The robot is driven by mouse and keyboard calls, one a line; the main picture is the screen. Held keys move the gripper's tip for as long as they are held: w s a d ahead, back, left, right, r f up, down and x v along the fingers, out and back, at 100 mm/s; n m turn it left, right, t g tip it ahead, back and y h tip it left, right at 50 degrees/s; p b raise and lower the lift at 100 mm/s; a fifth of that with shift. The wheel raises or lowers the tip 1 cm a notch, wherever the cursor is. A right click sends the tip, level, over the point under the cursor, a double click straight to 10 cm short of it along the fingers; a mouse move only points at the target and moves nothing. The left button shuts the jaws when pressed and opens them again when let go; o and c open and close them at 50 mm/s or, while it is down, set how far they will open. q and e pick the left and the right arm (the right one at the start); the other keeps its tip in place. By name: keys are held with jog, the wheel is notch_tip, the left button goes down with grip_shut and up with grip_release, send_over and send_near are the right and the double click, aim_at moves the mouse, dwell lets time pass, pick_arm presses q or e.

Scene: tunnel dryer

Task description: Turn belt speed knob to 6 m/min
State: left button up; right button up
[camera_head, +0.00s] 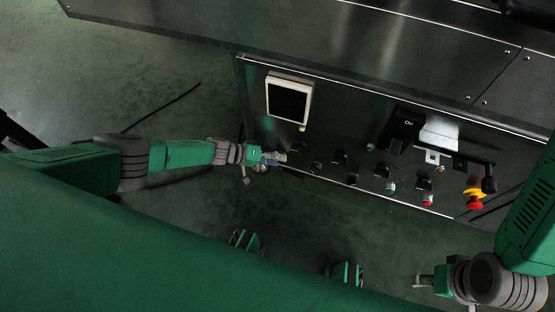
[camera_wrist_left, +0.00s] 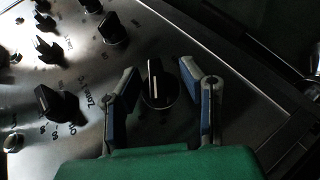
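In the left wrist view a black knob (camera_wrist_left: 157,88) with a white pointer line sits between the two fingers of my left gripper (camera_wrist_left: 160,78). The pointer runs nearly straight up and down in that picture. The fingers are apart, one on each side of the knob, with visible gaps. In the head view my left gripper (camera_head: 275,158) is at the lower left end of the control panel (camera_head: 330,125) and hides the knob there. The knob's label and scale are too dark to read. My right gripper (camera_head: 424,281) is away from the panel at lower right, too small to judge.
Other black knobs stand close by, one with a legible scale fragment (camera_wrist_left: 57,103) in the wrist view. The panel also carries a screen (camera_head: 288,102), a red emergency stop button (camera_head: 474,202) on yellow, and small green (camera_head: 390,188) and red (camera_head: 428,200) buttons.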

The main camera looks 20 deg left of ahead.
pick_arm(q)
jog(key=shift+a, duration=0.15)
jog(key=v, duration=1.1)
jog(key=shift+a+r, duration=0.2)
jog(key=shift+a, duration=0.05)
jog(key=shift+s, duration=0.15)
